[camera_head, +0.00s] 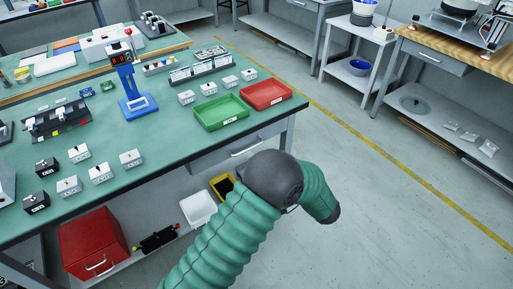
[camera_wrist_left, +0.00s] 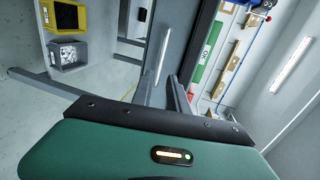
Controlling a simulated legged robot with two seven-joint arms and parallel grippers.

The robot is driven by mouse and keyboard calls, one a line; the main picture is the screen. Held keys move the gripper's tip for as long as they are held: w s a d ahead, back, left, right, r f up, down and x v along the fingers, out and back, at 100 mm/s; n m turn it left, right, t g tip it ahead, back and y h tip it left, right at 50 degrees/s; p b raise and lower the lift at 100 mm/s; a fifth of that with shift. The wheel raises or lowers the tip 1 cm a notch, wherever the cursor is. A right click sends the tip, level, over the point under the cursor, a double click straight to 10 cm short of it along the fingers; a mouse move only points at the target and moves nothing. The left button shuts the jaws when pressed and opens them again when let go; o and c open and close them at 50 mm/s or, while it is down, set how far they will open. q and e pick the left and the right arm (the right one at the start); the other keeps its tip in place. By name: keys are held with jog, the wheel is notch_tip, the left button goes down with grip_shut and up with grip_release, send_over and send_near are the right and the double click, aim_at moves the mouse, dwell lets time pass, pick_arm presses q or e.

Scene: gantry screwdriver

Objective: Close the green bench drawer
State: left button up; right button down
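The green-topped bench (camera_head: 160,110) fills the left and middle of the head view. Its grey drawer (camera_head: 215,160) is under the right end of the top, with a pale bar handle (camera_head: 246,148); how far it stands out is hard to tell. In the left wrist view the drawer handle (camera_wrist_left: 163,55) appears as an upright bar just beyond my left gripper (camera_wrist_left: 161,80). Its two grey fingers are apart, with nothing seen between them. In the head view my left arm is in front of the bench corner and its fingers are hidden. My right gripper is not in view.
Green (camera_head: 221,112) and red (camera_head: 265,95) trays lie on the bench near the drawer corner. Below are a yellow bin (camera_head: 223,183), a white bin (camera_head: 198,208) and a red box (camera_head: 92,243). The floor (camera_head: 390,220) to the right is clear.

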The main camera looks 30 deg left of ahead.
pick_arm(q)
jog(key=p+v, duration=0.1)
jog(key=v, duration=0.3)
jog(key=shift+s+d, duration=0.15)
jog(key=shift+d, duration=0.25)
